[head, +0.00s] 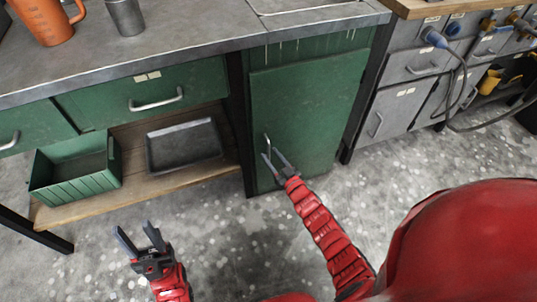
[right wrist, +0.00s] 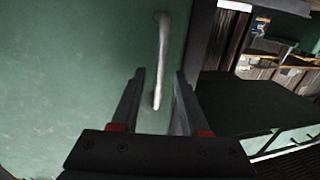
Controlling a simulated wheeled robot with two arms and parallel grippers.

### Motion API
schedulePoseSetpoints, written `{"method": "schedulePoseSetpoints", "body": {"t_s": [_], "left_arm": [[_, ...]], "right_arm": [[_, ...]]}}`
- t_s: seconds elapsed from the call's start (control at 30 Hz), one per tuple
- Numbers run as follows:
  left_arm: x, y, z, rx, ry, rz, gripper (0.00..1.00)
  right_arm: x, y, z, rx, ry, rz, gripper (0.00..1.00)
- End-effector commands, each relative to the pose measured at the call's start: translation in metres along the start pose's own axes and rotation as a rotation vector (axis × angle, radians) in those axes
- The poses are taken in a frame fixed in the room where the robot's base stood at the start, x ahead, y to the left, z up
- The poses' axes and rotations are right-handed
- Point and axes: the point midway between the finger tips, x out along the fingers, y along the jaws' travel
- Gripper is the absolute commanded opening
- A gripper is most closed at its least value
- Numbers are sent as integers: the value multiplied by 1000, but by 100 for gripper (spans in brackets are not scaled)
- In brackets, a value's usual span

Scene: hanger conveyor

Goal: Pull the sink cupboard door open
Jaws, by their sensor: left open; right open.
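The green sink cupboard door (head: 305,105) is under the grey worktop in the head view and looks closed. Its pale bar handle (head: 268,142) is near the door's left edge. My right gripper (head: 273,157) is open at the handle. In the right wrist view, the handle (right wrist: 160,65) runs down between the two open fingers (right wrist: 158,95), which do not close on it. I cannot tell whether a finger touches it. My left gripper (head: 138,232) is open and empty above the floor at the lower left.
A grey worktop (head: 190,40) carries an orange jug (head: 45,20) and a metal cup (head: 126,17). A wooden shelf (head: 190,180) holds a green bin (head: 75,172) and a dark tray (head: 184,145). Grey cabinets (head: 395,110) with a hanging cable (head: 462,95) stand right. The floor before the door looks clear.

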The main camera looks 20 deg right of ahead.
Motion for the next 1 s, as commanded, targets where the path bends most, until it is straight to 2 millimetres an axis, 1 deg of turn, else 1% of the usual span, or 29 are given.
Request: {"method": "schedulePoseSetpoints", "body": {"t_s": [0.03,0.1,0.2,0.5,0.53,0.67,0.7,0.77,0.8,1.0], "left_arm": [[-3,0,0,0,0,0,50],[-4,0,1,0,0,0,50],[-5,0,1,0,0,0,50],[-5,0,1,0,0,0,50],[-5,0,1,0,0,0,50],[-5,0,1,0,0,0,50],[-5,0,1,0,0,0,50],[-5,0,1,0,0,0,50],[-5,0,1,0,0,0,50],[-5,0,1,0,0,0,50]], "right_arm": [[7,0,1,-1,1,-1,45],[15,0,1,0,0,1,45],[21,1,1,1,0,1,45],[23,0,0,1,-1,0,45],[23,0,0,1,-1,1,43],[23,0,0,1,0,1,20],[23,0,0,1,0,1,12],[23,0,0,1,0,1,2],[23,0,0,1,0,0,0],[23,0,0,1,0,0,0]]}}
